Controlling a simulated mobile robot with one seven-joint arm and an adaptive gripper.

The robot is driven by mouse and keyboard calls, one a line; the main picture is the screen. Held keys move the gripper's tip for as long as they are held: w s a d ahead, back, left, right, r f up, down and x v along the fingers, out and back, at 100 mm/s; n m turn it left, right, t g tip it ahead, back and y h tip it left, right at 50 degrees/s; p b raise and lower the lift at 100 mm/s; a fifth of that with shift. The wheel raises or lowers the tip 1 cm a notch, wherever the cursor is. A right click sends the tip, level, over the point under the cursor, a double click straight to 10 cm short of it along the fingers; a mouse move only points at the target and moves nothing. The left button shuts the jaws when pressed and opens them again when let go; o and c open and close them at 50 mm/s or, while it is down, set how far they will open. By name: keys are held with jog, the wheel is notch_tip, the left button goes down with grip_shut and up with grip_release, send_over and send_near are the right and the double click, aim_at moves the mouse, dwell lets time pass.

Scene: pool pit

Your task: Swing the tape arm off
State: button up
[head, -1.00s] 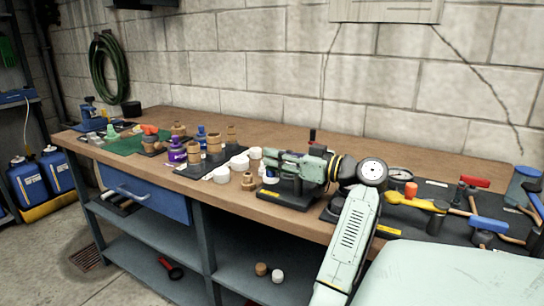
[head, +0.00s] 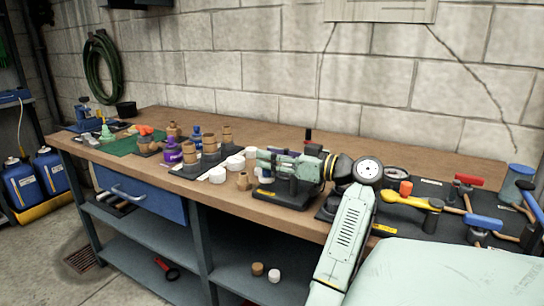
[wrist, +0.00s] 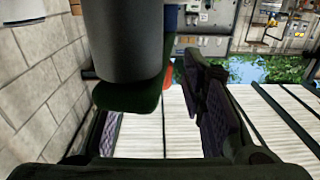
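A black upright piece with a red band (head: 309,137) rises just behind my gripper. I cannot tell for sure which part is the tape arm. In the wrist view my gripper (wrist: 160,120) shows purple-faced fingers spread apart, with pale striped surface visible between them. A large dark grey cylinder with a green end (wrist: 125,50) covers part of the left finger. Contact between it and the gripper cannot be told.
The block wall (head: 270,70) closes the back.

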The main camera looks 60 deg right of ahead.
notch_tip(320, 180, up, 10)
dwell(0.5)
dwell(0.5)
